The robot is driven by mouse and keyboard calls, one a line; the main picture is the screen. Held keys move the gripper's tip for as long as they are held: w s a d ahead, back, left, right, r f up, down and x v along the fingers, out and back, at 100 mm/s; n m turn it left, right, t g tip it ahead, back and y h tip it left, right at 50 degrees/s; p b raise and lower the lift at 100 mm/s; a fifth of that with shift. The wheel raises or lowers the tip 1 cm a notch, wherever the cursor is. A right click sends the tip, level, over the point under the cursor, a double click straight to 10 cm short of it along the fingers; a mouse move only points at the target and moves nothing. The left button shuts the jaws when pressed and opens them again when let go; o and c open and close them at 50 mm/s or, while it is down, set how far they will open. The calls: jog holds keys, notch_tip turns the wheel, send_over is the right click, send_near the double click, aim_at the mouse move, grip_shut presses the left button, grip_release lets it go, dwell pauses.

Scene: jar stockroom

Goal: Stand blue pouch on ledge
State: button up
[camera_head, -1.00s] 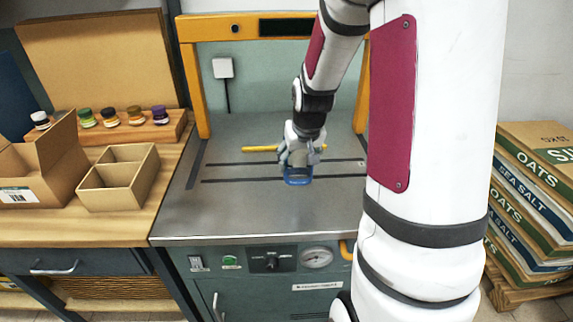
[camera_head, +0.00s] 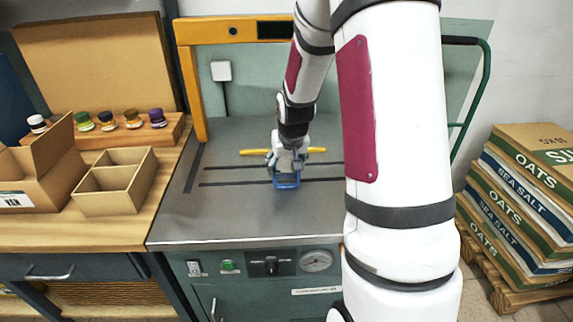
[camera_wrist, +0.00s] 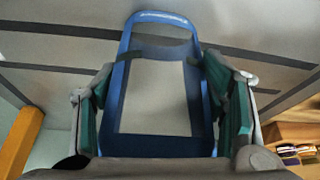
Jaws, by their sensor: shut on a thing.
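The blue pouch (camera_wrist: 155,145), with a blue border and a pale window, is between the two fingers of my gripper (camera_wrist: 162,98) in the wrist view. My gripper is shut on its sides. In the head view my gripper (camera_head: 287,160) points down over the grey metal bench top, and the pouch's blue edge (camera_head: 287,184) shows below the fingers. I cannot tell whether the pouch touches the bench. A raised wooden ledge (camera_head: 92,139) runs along the back of the left table, with several small jars on it.
A yellow bar (camera_head: 254,152) lies behind my gripper, inside an orange frame (camera_head: 190,85). A divided cardboard box (camera_head: 110,205) and an open carton (camera_head: 45,180) stand before the ledge. Stacked sacks (camera_head: 520,215) are at right. The bench's front left is clear.

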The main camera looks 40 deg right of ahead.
jog(key=shift+f, duration=0.15)
jog(key=o, duration=1.1)
jog(key=shift+o, duration=0.2)
